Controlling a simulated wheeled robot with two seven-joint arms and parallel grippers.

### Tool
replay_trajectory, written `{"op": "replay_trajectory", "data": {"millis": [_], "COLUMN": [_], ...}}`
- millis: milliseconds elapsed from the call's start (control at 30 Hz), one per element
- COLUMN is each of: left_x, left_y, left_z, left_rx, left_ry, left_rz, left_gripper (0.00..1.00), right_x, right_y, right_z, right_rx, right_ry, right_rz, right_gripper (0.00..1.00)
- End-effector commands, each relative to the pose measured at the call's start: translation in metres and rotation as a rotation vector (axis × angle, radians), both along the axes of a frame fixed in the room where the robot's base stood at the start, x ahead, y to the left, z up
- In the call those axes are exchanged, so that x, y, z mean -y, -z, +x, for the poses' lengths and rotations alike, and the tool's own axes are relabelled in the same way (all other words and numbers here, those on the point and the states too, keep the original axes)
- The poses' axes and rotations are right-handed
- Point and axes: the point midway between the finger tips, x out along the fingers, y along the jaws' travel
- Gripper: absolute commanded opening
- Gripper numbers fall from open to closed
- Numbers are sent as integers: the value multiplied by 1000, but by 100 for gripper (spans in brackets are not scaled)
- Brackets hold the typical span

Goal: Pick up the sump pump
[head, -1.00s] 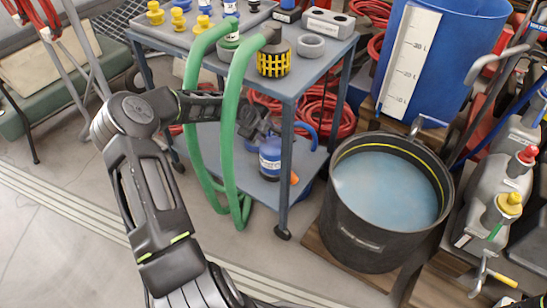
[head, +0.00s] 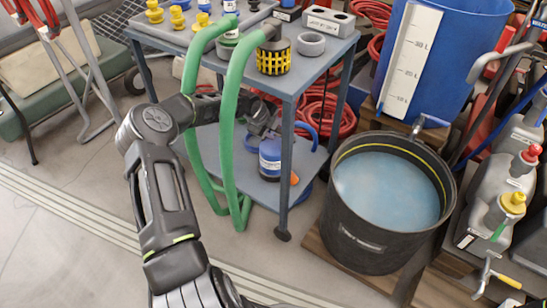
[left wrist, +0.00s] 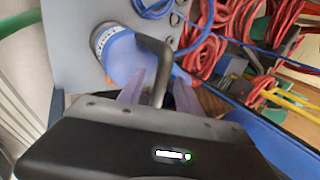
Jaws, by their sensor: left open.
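The sump pump (head: 270,157) is a blue rounded body with a pale label band on the lower shelf of the cart. The left wrist view shows its blue body (left wrist: 122,55) and a dark bent handle (left wrist: 155,50). My left gripper (head: 263,123) reaches in between the cart's top and lower shelf, just above the pump. In the left wrist view its two fingers (left wrist: 160,92) are apart, with the handle between them; I cannot tell whether they touch it. My right gripper is not in view.
A green hose (head: 232,130) hangs in a loop in front of my left forearm. The grey-blue cart top (head: 330,55) lies above the gripper, with a cart leg (head: 286,160) to its right. A black tub of water (head: 345,225) stands to the right. Red hoses lie behind the shelf.

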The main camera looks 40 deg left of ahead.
Motion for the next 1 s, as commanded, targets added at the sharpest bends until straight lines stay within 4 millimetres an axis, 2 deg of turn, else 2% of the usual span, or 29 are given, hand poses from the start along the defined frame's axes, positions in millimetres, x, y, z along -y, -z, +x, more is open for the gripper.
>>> {"op": "replay_trajectory", "data": {"millis": [200, 700, 1000], "left_x": [0, 0, 0], "left_y": [0, 0, 0], "left_z": [0, 0, 0], "left_rx": [0, 0, -1], "left_ry": [0, 0, 0], "left_rz": [0, 0, 0], "left_gripper": [41, 0, 0], "right_x": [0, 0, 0], "right_y": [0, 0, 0], "right_z": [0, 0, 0], "right_rx": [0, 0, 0], "right_ry": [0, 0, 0], "right_rz": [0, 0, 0], "right_gripper": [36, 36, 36]}}
